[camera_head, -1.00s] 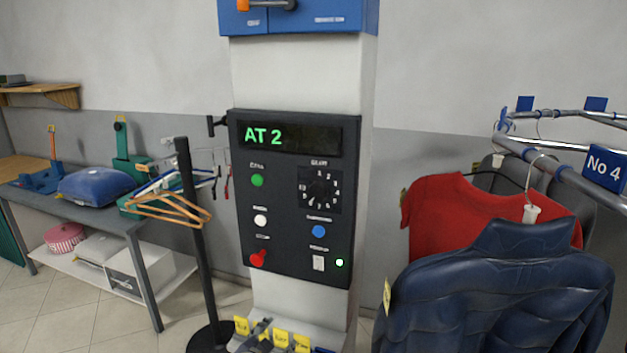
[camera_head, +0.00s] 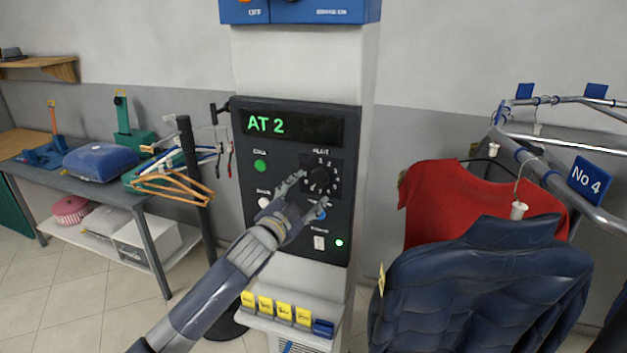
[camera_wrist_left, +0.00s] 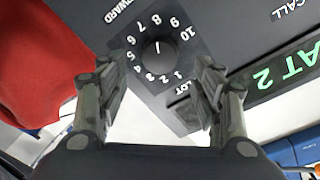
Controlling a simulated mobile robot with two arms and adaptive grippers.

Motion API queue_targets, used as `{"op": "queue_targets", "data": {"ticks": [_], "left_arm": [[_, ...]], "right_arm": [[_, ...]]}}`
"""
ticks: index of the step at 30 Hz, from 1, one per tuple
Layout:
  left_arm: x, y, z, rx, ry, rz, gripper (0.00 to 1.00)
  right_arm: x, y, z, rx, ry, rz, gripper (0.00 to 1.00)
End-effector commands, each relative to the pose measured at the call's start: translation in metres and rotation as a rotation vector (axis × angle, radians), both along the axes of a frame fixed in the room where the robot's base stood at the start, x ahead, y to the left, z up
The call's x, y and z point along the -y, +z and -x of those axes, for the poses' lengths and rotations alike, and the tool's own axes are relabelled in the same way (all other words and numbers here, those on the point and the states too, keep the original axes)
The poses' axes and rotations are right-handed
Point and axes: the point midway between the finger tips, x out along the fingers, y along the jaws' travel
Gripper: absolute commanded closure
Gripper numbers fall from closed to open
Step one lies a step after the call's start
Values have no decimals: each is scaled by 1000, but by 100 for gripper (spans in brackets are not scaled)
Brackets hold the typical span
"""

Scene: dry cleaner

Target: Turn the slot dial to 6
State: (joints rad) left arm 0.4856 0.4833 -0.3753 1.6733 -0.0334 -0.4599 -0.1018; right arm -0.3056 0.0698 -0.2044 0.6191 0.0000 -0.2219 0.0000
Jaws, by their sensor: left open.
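The slot dial (camera_head: 320,180) is a round black knob ringed by white numbers on the dark control panel (camera_head: 245,150). Its numbers read clearly in the left wrist view, where the knob (camera_wrist_left: 157,50) shows a white pointer line. The line points between the 7 and 8 side of the ring; its exact setting is hard to tell. The panel's display (camera_head: 292,127) reads "AT 2" in green. My left gripper (camera_head: 306,193) is open in front of the dial, its fingers on either side and apart from the knob. The right gripper is not in view.
A green button (camera_head: 260,166) and a white switch (camera_head: 319,242) share the panel. Yellow tags (camera_head: 265,304) stand on a ledge below. A black post with wooden hangers (camera_head: 175,188) is at left; a rail with a red shirt (camera_head: 470,200) and blue jacket (camera_head: 480,285) is at right.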

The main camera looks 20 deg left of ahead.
Motion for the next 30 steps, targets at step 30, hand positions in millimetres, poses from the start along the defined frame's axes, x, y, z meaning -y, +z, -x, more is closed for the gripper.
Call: {"op": "queue_targets", "data": {"ticks": [30], "left_arm": [[6, 0, -49, 0, 0, 1, 76]], "right_arm": [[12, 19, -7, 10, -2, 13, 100]]}}
